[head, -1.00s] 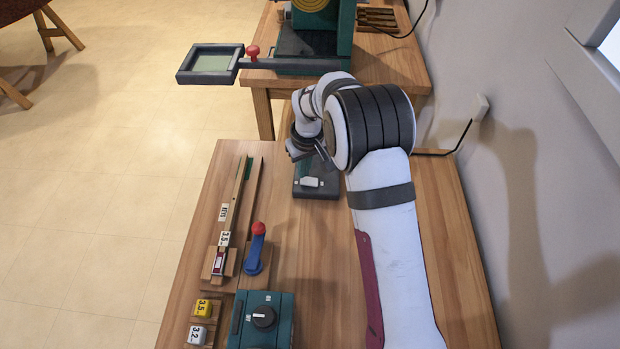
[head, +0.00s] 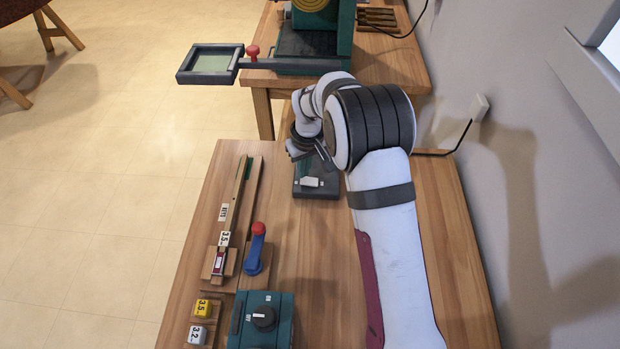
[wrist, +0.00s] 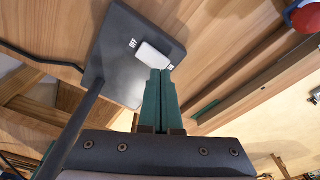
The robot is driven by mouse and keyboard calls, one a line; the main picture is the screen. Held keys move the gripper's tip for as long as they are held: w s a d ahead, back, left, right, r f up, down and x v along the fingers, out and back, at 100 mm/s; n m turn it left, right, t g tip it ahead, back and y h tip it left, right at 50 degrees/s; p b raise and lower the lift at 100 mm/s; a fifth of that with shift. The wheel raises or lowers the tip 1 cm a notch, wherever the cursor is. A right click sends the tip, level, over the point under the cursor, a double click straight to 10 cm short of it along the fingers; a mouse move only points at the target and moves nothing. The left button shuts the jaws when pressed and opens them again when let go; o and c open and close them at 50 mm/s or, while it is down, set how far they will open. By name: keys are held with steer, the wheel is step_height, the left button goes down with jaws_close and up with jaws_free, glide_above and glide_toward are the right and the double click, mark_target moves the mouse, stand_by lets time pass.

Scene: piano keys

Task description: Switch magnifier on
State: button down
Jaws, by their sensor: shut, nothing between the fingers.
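A dark grey base (head: 316,190) with a white switch (head: 310,182) stands near the far edge of the near table. In the wrist view the base (wrist: 118,50) carries a dark post and the white switch (wrist: 153,56), with "OFF" printed by its left end. A second mark at its right end is partly covered by my fingers. My gripper (wrist: 160,72) is shut and empty, its green fingertips at the right end of the switch. I cannot tell whether they touch it. A square-framed pane (head: 212,64) sits on an arm at the upper left.
A red knob (head: 253,51) is on the pane's arm by a green machine. At the left of the near table are a blue lever with a red top (head: 256,248), a wooden rail, a green box with a dial (head: 262,318) and numbered blocks. A wall runs along the right.

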mark_target(304, 180)
steer(key=shift+f, duration=0.9)
stand_by(0.8)
steer(key=shift+r, duration=3.5)
steer(key=s+d+r+m, duration=0.4)
steer(key=s+d+r, duration=0.2)
steer(key=s+r, duration=0.35)
steer(key=s+d+m+g, duration=0.1)
steer(key=s+d+m, duration=0.1)
steer(key=s, duration=1.1)
steer(key=s+d+r+m+y, duration=0.1)
steer(key=s+d+m, duration=0.2)
steer(key=s, duration=0.9)
steer(key=m, duration=0.2)
steer(key=shift+s+r+m+g, duration=0.15)
steer(key=shift+s+m+g, duration=0.15)
steer(key=shift+s+g, duration=0.1)
